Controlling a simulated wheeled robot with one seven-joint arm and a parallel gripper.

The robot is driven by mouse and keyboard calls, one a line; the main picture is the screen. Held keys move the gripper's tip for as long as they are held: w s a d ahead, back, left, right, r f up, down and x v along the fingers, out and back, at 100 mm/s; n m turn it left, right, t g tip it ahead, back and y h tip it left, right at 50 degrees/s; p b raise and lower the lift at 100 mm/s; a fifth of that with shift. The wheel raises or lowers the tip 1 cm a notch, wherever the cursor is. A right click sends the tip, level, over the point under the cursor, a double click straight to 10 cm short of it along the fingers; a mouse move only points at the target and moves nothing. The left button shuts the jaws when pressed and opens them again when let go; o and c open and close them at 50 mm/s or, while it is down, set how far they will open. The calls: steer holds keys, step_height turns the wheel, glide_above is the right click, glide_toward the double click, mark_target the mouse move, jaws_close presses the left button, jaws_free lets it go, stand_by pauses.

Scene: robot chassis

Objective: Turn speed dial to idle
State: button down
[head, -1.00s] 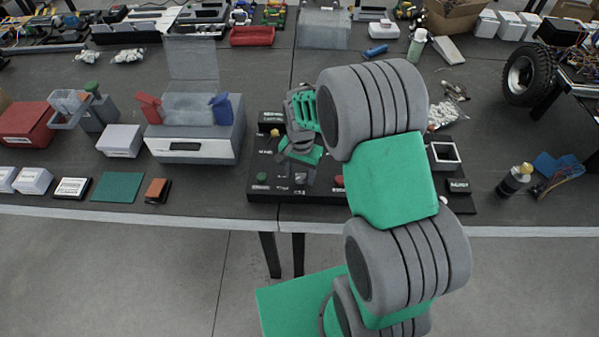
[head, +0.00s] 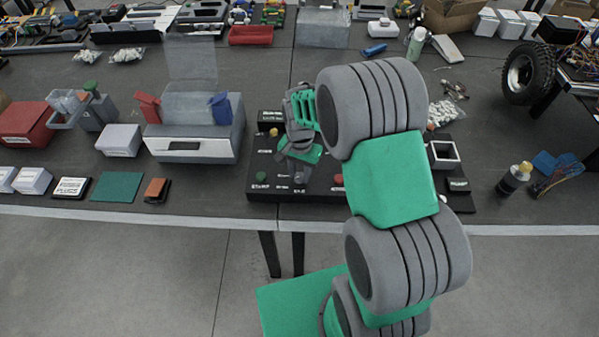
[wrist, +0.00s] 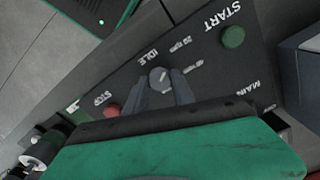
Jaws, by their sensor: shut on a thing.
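The speed dial (wrist: 160,80) is a small grey round knob on the black control panel (wrist: 205,55). In the wrist view the word IDLE is printed beside it, with RPM marks to the right of IDLE. My gripper (wrist: 161,90) points down at the panel, its two grey fingers shut on the dial from both sides. Which mark the dial points at is too small to tell. In the head view my gripper (head: 300,176) stands over the front part of the panel and hides the dial.
A green START button (wrist: 232,37) and a red STOP button (wrist: 112,110) flank the dial. A grey machine with a clear raised lid (head: 195,140) stands left of the panel. A dark bottle (head: 513,180) stands to the right.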

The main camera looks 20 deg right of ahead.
mark_target(300, 176)
steer(key=shift+n, duration=0.3)
steer(key=n+b, duration=0.2)
steer(key=n, duration=0.3)
steer(key=n+b, duration=0.2)
steer(key=n, duration=0.4)
steer(key=shift+n, duration=0.3)
stand_by(0.5)
steer(key=c, duration=1.1)
jaws_free()
steer(key=shift+o, duration=0.2)
step_height(300, 176, up, 8)
steer(key=shift+f+b, duration=0.1)
steer(key=shift+b, duration=0.55)
